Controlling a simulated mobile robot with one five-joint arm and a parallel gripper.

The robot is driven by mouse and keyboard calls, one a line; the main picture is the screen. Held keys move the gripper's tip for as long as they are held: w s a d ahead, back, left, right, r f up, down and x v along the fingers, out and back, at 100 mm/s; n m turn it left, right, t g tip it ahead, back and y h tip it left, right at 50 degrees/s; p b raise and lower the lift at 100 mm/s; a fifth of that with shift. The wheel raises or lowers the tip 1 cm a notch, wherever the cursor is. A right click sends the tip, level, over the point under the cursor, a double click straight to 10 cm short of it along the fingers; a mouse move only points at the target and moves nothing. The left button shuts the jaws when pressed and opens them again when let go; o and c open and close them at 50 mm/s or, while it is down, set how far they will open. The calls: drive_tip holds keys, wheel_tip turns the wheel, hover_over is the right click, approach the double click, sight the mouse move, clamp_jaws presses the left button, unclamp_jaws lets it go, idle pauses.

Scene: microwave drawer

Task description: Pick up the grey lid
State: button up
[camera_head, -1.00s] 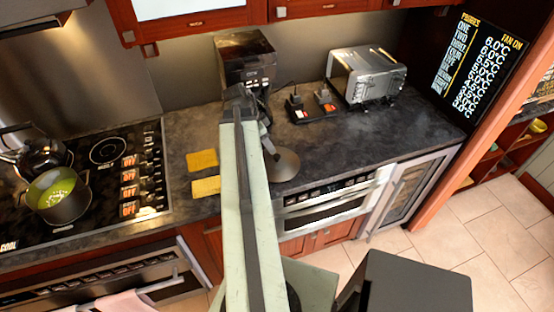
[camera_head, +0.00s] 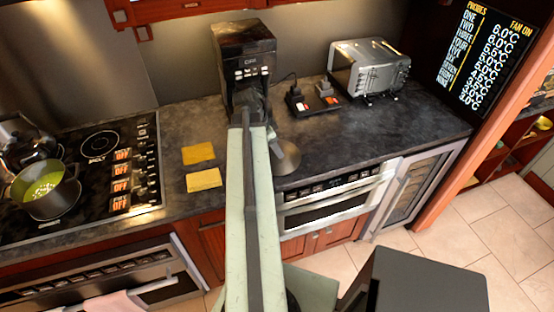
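A round grey disc (camera_head: 287,158), which looks like the grey lid, shows at the front of the dark counter, just right of my arm. Its left part is hidden behind the arm. My gripper (camera_head: 250,105) is a dark shape at the far end of my pale green arm, in front of the coffee machine and up and left of the lid. Its fingers are too dark and covered to tell whether they are open or shut, or whether they touch the lid.
A black coffee machine (camera_head: 245,60) stands behind my gripper. Two yellow cloths (camera_head: 204,180) lie left of my arm. A pot (camera_head: 45,190) sits on the hob (camera_head: 100,170). The right counter is mostly clear.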

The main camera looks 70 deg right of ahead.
drive_tip(key=shift+r, duration=0.1)
clamp_jaws()
idle(1.2)
